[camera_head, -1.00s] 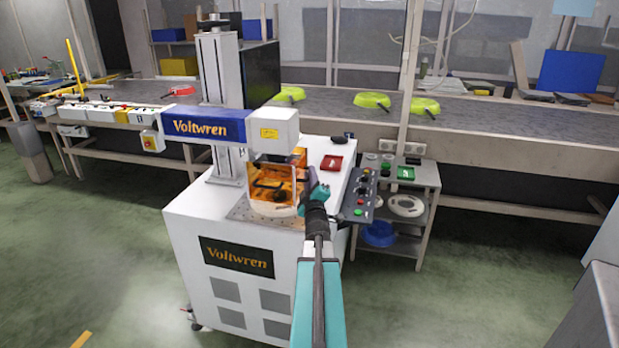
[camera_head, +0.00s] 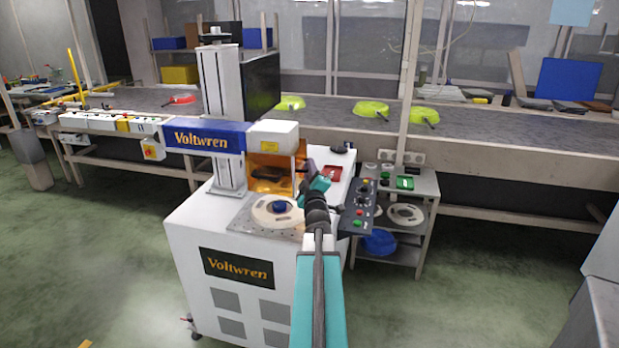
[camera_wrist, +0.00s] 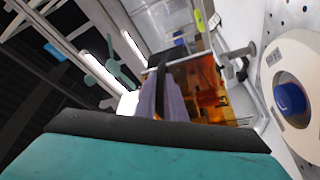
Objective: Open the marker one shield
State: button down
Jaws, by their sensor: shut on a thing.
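The marker one shield is an amber see-through panel (camera_head: 272,180) under the white head of the Voltwren marking machine (camera_head: 275,136). It sits raised, and the round cream fixture (camera_head: 262,212) with a blue centre (camera_head: 279,206) shows below it. In the wrist view the amber shield (camera_wrist: 208,88) lies just beyond my gripper (camera_wrist: 165,100), whose purple-grey fingers are closed around a dark bar by the shield's edge. In the head view my gripper (camera_head: 312,172) is at the shield's right side. The exact grip is small and partly hidden there.
A control box with buttons (camera_head: 358,206) stands close right of my gripper. A red tray (camera_head: 331,173) lies behind it on the cabinet.

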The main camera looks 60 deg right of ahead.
notch_tip(320, 180, up, 5)
jog(key=shift+f+p, duration=0.2)
jog(key=shift+p, duration=0.65)
jog(key=c, duration=2.1)
grip_release()
jog(key=shift+s+a+f, duration=0.1)
jog(key=p+v, duration=0.1)
jog(key=v, duration=0.4)
jog(key=shift+a, duration=0.15)
